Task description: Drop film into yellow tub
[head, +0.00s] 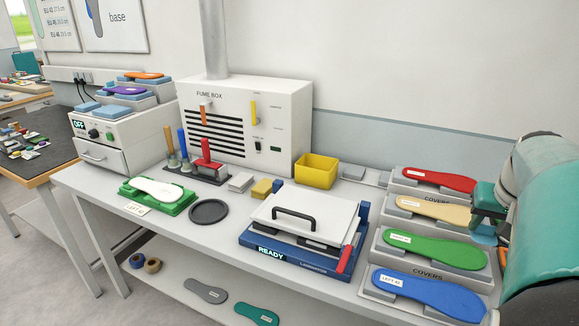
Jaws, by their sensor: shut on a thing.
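The yellow tub (316,172) stands upright at the back of the white bench, in front of the fume box's right end. Its near walls show and its inside is only partly seen. My gripper (486,218) is at the right, over the stepped cover rack and well to the right of the tub. It is shut on a small translucent blue piece, which looks like the film (483,238). The film hangs below the jaws, beside the tan and green insoles. My arm hides part of the right side.
A laminator (255,255) reading READY with a handled lid is front centre. The cover rack (375,262) holds red, tan, green and blue insoles. The fume box (255,120) stands behind. A white insole (158,189) lies on a green block beside a black disc (208,212).

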